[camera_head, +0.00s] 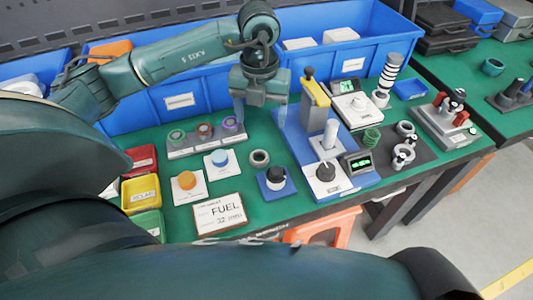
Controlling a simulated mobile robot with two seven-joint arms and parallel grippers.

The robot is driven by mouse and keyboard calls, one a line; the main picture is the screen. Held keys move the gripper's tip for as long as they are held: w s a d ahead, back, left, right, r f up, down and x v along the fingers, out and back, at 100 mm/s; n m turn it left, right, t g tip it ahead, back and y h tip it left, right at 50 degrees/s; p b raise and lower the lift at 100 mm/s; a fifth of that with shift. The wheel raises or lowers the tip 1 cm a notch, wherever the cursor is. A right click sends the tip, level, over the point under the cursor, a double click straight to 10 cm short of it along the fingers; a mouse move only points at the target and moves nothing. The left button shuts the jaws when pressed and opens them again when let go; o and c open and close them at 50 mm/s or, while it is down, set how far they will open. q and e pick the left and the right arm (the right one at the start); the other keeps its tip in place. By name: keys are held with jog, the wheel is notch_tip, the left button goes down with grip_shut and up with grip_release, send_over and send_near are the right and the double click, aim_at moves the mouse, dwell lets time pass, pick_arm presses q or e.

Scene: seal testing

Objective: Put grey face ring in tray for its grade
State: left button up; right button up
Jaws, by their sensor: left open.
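A red tray (141,160), a yellow tray (141,195) and a green tray (149,224) stand in a row at the left, partly hidden by my own dark arm parts. The yellow tray has a label I cannot read clearly. My right gripper does not show.
A rack (206,142) with several coloured rings stands left of the gripper. A blue test stand (296,137) rises at right. Blue bins (180,100) line the back.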

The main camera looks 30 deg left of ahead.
pick_arm(q)
jog(key=n, duration=0.1)
send_over(259, 156)
jog(key=shift+n, duration=0.4)
jog(key=f, duration=0.7)
jog(key=shift+d+f, duration=0.2)
jog(key=shift+f, duration=0.2)
jog(key=shift+a+f+p, duration=0.2)
jog(key=shift+f+p, duration=0.5)
jog(key=shift+f, duration=2)
jog(key=shift+c, duration=0.2)
jog(key=c, duration=1.1)
jog(key=shift+r, duration=0.15)
